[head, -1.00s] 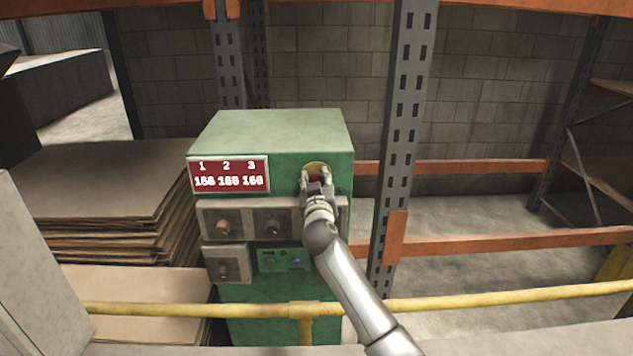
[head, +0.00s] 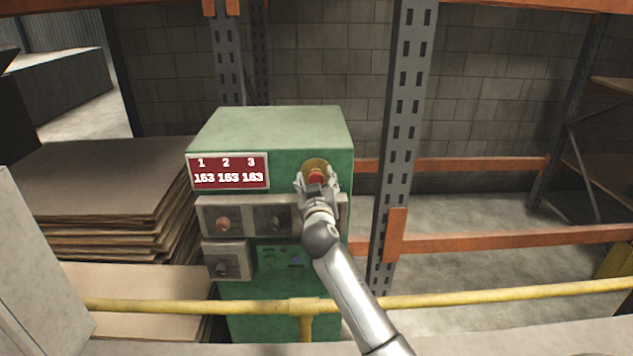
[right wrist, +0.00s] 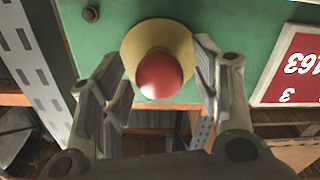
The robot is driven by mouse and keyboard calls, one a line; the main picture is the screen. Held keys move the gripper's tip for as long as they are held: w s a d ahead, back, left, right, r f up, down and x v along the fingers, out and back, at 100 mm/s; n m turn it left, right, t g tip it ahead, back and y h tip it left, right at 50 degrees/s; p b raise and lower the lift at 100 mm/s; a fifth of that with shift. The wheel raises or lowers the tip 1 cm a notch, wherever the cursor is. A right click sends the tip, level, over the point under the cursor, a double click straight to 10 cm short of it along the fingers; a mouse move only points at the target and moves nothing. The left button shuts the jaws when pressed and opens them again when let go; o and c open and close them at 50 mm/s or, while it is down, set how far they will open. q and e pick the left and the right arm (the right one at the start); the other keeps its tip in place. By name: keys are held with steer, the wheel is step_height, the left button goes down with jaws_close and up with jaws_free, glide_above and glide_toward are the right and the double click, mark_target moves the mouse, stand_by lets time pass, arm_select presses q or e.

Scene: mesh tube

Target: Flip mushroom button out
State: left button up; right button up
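The red mushroom button (head: 316,177) sits on a round yellow plate (head: 315,163) on the upper right front of the green cabinet (head: 270,130). My right gripper (head: 317,180) is at the button. In the right wrist view, the red button (right wrist: 160,75) shows between the two spread fingers of my right gripper (right wrist: 160,92). Both fingers stand apart from the red cap, with the yellow plate (right wrist: 150,40) behind it. My left gripper is not in view.
A red display (head: 228,171) reads 163 three times. Knob boxes (head: 240,219) sit below it. A yellow rail (head: 450,299) crosses in front. A grey rack post (head: 403,120) stands right of the cabinet, and stacked cardboard (head: 95,180) lies left.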

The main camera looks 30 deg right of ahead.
steer(key=v, duration=1.2)
stand_by(0.6)
